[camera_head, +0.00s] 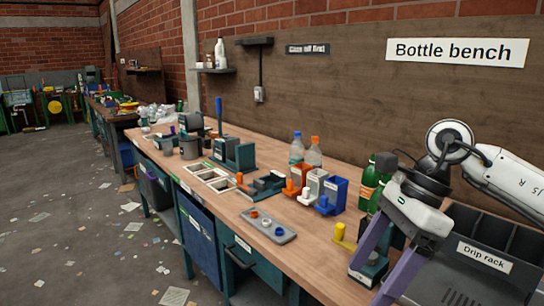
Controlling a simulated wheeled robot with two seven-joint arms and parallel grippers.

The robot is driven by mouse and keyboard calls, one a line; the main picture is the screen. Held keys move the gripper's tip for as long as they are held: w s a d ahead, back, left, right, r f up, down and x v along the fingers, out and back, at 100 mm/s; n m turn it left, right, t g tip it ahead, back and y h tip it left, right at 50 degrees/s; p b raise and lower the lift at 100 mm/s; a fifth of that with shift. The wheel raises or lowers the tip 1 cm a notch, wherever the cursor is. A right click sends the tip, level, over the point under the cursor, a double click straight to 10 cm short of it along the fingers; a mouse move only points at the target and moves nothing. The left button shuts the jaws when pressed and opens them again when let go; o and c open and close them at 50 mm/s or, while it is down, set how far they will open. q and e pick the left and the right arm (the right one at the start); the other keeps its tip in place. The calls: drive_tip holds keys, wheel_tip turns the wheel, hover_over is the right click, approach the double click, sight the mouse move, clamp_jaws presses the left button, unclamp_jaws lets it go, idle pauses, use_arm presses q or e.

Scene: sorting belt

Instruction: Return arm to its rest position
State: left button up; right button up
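My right arm comes in from the right edge, over the near right part of the bench. Its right gripper (367,284) points down and to the left, with two purple fingers spread apart. No object shows held between them; a dark green fixture with a yellow part (343,236) stands behind and beside the fingers. The fingertips are near the picture's bottom edge, and I cannot tell how high above the bench they are. My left arm and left gripper are not in view.
The wooden bench (315,262) carries a grey tray (268,226) with round caps, orange, white and blue holders (328,196), two clear bottles and a green bottle (369,183). The aisle floor (85,225) at left has scattered litter.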

drive_tip(key=s+a+m+y, duration=0.2)
drive_tip(key=a+m+y, duration=0.3)
drive_tip(key=a+y, duration=0.45)
drive_tip(key=s+a+m+y, duration=0.3)
drive_tip(key=a+m+y, duration=0.3)
drive_tip(key=a, duration=0.6)
drive_tip(key=w+d+f+m+t+h, duration=0.1)
drive_tip(key=w+d+f+m+t, duration=0.15)
drive_tip(key=m+t, duration=0.55)
drive_tip(key=w+d+f+m+t+h, duration=0.1)
drive_tip(key=w+d+f+m+t, duration=0.15)
drive_tip(key=m+t, duration=0.5)
drive_tip(key=d+f+m+t+h, duration=0.1)
drive_tip(key=d+f+m+h, duration=0.35)
drive_tip(key=f+m, duration=0.35)
drive_tip(key=d+f+m+t+h, duration=0.1)
drive_tip(key=d+f+m+h, duration=0.3)
drive_tip(key=f+m+h, duration=0.3)
drive_tip(key=s+d+f+m+g+h, duration=0.2)
drive_tip(key=s+d+f+m+g, duration=0.2)
drive_tip(key=s+f, duration=0.5)
drive_tip(key=s+d+f+m+g+h, duration=0.2)
drive_tip(key=s+f+m, duration=0.4)
drive_tip(key=s+f, duration=0.4)
drive_tip(key=d+f+g, duration=0.1)
drive_tip(key=d, duration=0.1)
drive_tip(key=shift+d+g, duration=0.3)
drive_tip(key=shift+g, duration=0.05)
